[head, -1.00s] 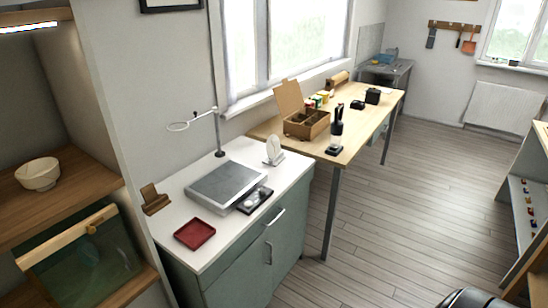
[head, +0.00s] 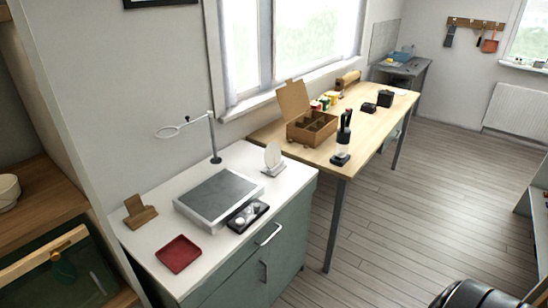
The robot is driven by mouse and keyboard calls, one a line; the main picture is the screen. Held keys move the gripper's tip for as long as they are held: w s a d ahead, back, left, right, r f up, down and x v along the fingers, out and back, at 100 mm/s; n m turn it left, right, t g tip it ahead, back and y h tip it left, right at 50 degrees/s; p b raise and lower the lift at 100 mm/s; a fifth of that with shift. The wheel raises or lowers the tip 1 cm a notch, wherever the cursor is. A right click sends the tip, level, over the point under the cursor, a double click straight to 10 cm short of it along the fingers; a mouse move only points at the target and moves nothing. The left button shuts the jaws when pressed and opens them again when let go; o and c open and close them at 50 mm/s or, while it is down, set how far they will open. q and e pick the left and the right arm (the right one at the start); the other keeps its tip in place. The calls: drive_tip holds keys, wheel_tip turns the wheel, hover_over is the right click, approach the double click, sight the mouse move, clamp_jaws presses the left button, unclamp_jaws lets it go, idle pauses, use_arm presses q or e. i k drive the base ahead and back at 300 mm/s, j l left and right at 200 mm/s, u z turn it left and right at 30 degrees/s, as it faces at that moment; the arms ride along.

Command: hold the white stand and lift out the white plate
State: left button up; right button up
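The white plate (head: 272,155) stands upright in the small white stand (head: 274,171) at the back right of the white counter top. Plate and stand are small in the head view, and the plate's lower edge appears to rest in the stand. Neither of my grippers can be made out in this view. Nothing is touching the plate or the stand.
On the counter (head: 150,240) are a grey-topped scale-like box (head: 218,195), a black tray (head: 247,216), a red tray (head: 179,253), a wooden holder (head: 139,212) and a ring on a post (head: 214,140). A wooden table (head: 375,125) adjoins at right; open floor (head: 420,220) lies in front.

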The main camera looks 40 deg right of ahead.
sight(272, 153)
drive_tip(key=i+l+u, duration=0.1)
drive_tip(key=l, duration=0.5)
drive_tip(key=i+l, duration=0.25)
drive_tip(key=l, duration=0.35)
drive_tip(key=i+l+u, duration=0.15)
drive_tip(key=l, duration=0.45)
drive_tip(key=i+l+u, duration=0.1)
drive_tip(key=l, duration=0.55)
drive_tip(key=i+l, duration=0.2)
drive_tip(key=l, duration=0.4)
drive_tip(key=i+l+u, duration=0.15)
drive_tip(key=l, duration=1.15)
drive_tip(key=i+u, duration=0.05)
